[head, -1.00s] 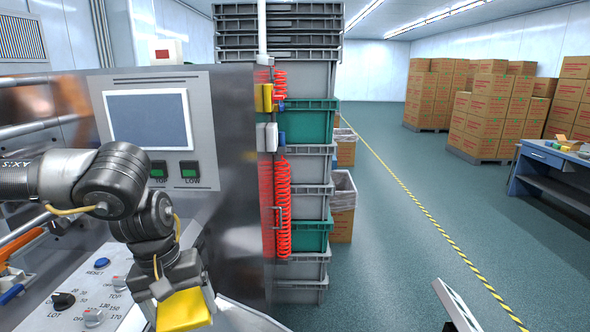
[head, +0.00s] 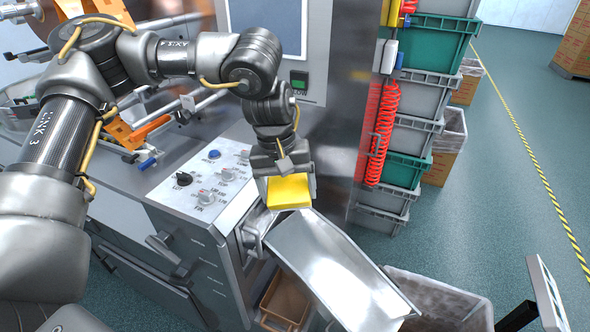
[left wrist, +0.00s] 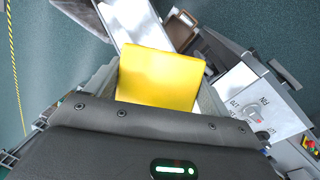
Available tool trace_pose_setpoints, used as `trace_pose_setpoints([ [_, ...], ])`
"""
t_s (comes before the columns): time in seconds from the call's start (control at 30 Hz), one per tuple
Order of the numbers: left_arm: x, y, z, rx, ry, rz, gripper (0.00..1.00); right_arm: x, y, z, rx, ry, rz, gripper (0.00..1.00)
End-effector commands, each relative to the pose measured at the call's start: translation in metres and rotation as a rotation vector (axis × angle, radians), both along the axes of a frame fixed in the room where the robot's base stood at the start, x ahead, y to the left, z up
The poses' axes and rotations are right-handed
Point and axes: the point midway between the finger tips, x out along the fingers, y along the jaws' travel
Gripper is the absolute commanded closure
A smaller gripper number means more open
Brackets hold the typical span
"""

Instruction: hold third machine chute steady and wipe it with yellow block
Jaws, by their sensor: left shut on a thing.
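My left gripper (head: 290,182) is shut on the yellow block (head: 289,193) and points down. The block is over or against the upper end of the metal chute (head: 335,268); I cannot tell whether they touch. The chute is a shiny open trough that slopes down to the right from the machine's front. In the left wrist view the yellow block (left wrist: 158,78) fills the space between the fingers, and the chute (left wrist: 130,20) shows beyond it.
A control panel with knobs (head: 207,185) is left of the block. A brown bin (head: 287,300) stands below the chute, and a grey bin (head: 440,300) is at its lower end. Stacked crates (head: 405,130) and a red coiled hose (head: 378,135) stand behind.

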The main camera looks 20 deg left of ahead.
Motion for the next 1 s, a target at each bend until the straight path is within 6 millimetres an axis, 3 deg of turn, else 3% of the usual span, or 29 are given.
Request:
trace_pose_setpoints([
  [0.17, 0.040, -0.029, -0.062, -0.041, -0.002, 0.265, 0.37, 0.000, 0.000, 0.000, 0.000, -0.001, -0.001, 0.64],
  [0.4, 0.084, -0.064, -0.177, -0.096, -0.013, 0.749, 0.37, 0.001, 0.001, 0.000, 0.001, -0.001, -0.001, 0.64],
  [0.6, 0.090, -0.079, -0.272, -0.116, -0.030, 1.135, 0.37, 0.001, 0.001, 0.000, 0.001, -0.001, -0.001, 0.64],
  [0.7, 0.086, -0.083, -0.308, -0.120, -0.044, 1.285, 0.37, 0.001, 0.001, 0.000, 0.001, -0.001, -0.001, 0.64],
  [0.83, 0.079, -0.084, -0.341, -0.121, -0.062, 1.422, 0.37, 0.001, 0.001, 0.000, 0.001, -0.001, -0.001, 0.64],
  [1.0, 0.073, -0.084, -0.360, -0.122, -0.074, 1.505, 0.37, 0.001, 0.001, 0.000, 0.001, -0.001, -0.001, 0.64],
])
